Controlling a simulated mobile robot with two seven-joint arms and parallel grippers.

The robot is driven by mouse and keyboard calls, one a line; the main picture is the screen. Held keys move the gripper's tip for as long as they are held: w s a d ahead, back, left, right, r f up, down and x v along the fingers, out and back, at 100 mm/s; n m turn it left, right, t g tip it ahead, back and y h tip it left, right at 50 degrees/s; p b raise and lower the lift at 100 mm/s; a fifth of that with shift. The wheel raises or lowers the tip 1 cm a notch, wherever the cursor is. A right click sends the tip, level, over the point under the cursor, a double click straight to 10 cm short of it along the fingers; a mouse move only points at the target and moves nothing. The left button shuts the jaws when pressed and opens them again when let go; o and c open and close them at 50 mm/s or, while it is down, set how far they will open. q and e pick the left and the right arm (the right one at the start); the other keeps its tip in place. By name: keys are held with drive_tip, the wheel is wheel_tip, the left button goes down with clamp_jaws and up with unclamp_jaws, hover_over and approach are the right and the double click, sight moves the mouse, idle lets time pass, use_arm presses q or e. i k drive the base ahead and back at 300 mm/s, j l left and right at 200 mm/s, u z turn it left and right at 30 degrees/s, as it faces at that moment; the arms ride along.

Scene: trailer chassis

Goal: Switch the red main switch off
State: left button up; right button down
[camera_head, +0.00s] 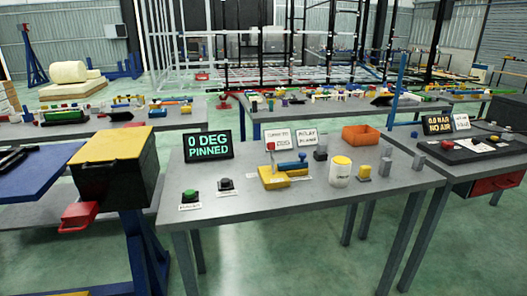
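I cannot tell for sure which part is the red main switch. One red part is a block-like piece (80,216) at the lower front left of a black box with a yellow lid (110,145), on a blue stand at the left. Another is a small red knob (270,146) on an upright rod above a yellow fixture with a blue handle (290,168), on the middle grey table. No on or off marking is readable on either. Neither of my grippers is in view.
The grey table (250,210) also holds a display reading "0 DEG PINNED" (208,145), a green button (194,195), a black button (226,185), an orange bin (361,134) and a white tub (340,173). Its front edge is mostly clear. A blue panel (35,178) juts in at left.

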sight(271, 146)
drive_tip(key=i+j, duration=0.25)
drive_tip(key=j, duration=0.15)
drive_tip(key=i+j, duration=0.2)
drive_tip(key=j, duration=0.15)
drive_tip(key=i+j, duration=0.25)
drive_tip(key=j, duration=0.15)
drive_tip(key=i+j+z, duration=0.1)
drive_tip(key=i+j, duration=0.35)
drive_tip(key=j, duration=0.3)
drive_tip(key=i+j, duration=0.25)
drive_tip(key=j, duration=0.15)
